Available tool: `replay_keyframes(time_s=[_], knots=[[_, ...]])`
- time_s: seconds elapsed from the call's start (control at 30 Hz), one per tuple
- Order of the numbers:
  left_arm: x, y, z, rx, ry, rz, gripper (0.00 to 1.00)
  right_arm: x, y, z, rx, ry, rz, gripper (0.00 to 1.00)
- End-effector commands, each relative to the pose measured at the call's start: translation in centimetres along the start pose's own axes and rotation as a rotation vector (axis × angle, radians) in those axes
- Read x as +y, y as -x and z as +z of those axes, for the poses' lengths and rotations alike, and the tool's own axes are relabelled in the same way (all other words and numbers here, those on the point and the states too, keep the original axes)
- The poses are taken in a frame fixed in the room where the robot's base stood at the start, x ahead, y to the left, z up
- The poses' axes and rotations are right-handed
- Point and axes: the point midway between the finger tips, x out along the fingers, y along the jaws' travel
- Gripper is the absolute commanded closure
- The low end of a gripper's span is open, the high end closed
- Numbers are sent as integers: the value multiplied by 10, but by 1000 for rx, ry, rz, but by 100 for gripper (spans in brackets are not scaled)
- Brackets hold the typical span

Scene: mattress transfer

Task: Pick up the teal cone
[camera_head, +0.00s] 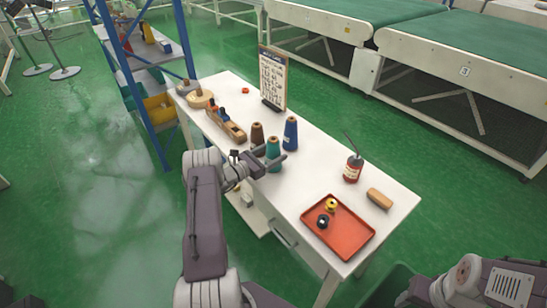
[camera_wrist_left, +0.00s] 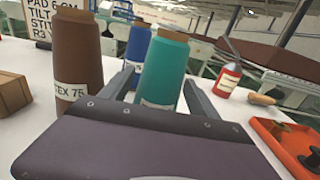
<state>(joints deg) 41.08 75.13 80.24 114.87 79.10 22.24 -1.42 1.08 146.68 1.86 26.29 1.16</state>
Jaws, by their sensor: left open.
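The teal cone (camera_head: 273,152) stands upright on the white table, near its front edge. My left gripper (camera_head: 270,158) is at the cone with its fingers apart. In the left wrist view the teal cone (camera_wrist_left: 163,70) stands between the two fingers (camera_wrist_left: 158,92), and its lower part is hidden by my gripper body. I cannot tell whether either finger touches it. A brown cone (camera_head: 257,134) and a blue cone (camera_head: 290,133) stand close behind it. In the left wrist view the brown cone (camera_wrist_left: 78,58) is just left of the left finger. My right gripper is not visible.
The white table (camera_head: 320,170) also holds a wooden plane (camera_head: 226,125), a sign board (camera_head: 272,78), a red oil can (camera_head: 353,168), a brush-like wooden block (camera_head: 380,198) and a red tray (camera_head: 345,238) with small spools. A blue-framed shelf (camera_head: 150,110) stands at left.

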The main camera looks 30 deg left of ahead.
Motion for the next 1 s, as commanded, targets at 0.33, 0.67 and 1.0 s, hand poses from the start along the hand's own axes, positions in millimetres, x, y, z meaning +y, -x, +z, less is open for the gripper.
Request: replay_keyframes(time_s=[0.33, 0.67, 1.0], knots=[[0, -2, 0, 0, 0, 0, 63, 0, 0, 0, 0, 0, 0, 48], [0, -2, 0, -1, -1, 0, 100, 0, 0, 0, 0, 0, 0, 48], [1, -2, 33, -3, -5, 0, 100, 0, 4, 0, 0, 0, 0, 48]])
